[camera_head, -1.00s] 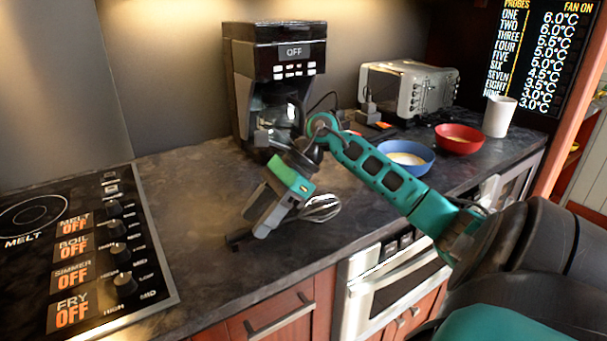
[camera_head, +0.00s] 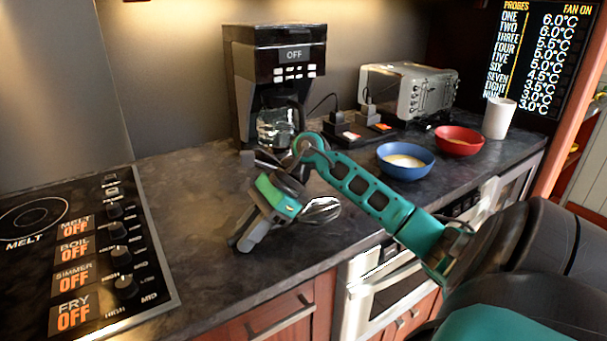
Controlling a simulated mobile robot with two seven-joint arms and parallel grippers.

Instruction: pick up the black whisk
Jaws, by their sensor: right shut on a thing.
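The black whisk (camera_head: 321,211) shows its wire head sticking out to the right of my right gripper. Its handle is mostly hidden behind the gripper. My right gripper (camera_head: 241,244) is low over the dark counter, tilted with its fingers down and to the left, and it is shut on the whisk. I cannot tell whether the whisk touches the counter. My left gripper is not in view.
A black coffee maker (camera_head: 278,60) stands behind my right gripper. A blue bowl (camera_head: 405,172), a red bowl (camera_head: 459,142), a toaster (camera_head: 405,92) and a white cup (camera_head: 498,118) are at the right. The stovetop (camera_head: 150,270) is at the left. The counter (camera_head: 185,180) between is clear.

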